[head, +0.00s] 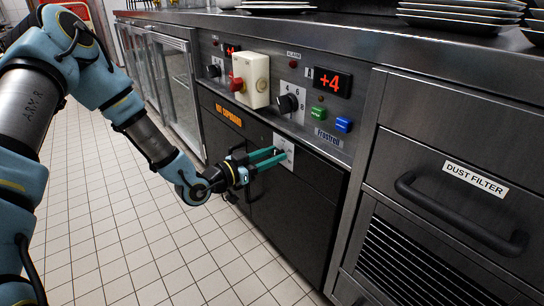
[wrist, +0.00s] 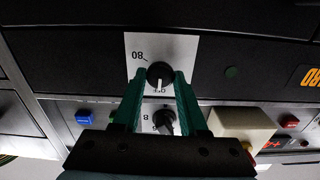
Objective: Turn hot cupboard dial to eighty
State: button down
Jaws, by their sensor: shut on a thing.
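The hot cupboard dial (wrist: 160,75) is a round black knob on a white plate (wrist: 186,47), set in a dark panel. The wrist view is upside down. The dial's white pointer mark faces the OFF print, and the 80 mark (wrist: 137,55) lies at the upper left of the knob in that view. My gripper (wrist: 161,80) has its two green fingers on either side of the knob, shut on it. In the head view my gripper (head: 279,157) reaches the white plate (head: 286,146), and its fingers mostly hide the dial.
Above are another black dial (head: 287,104), a cream box with a red knob (head: 250,80), green (head: 317,113) and blue (head: 344,124) buttons and a red display (head: 329,81). An orange label (head: 228,114) marks the cupboard. A drawer handle (head: 460,214) juts out at right. The tiled floor is clear.

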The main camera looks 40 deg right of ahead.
jog(key=m+b, duration=0.7)
jog(key=b, duration=0.2)
jog(key=m+b, duration=0.8)
jog(key=b, duration=0.1)
jog(key=m+b, duration=0.8)
jog(key=b, duration=0.1)
jog(key=shift+s+f+b, duration=0.1)
jog(key=shift+f+b, duration=0.25)
jog(key=shift+f, duration=0.05)
jog(key=shift+r+m, duration=0.1)
jog(key=shift+m, duration=0.2)
jog(key=shift+c, duration=2.4)
grip_release()
jog(key=shift+a, duration=0.15)
jog(key=a+p, duration=0.3)
jog(key=a, duration=0.7)
jog(key=shift+w+a, duration=0.25)
jog(key=shift+a, duration=0.05)
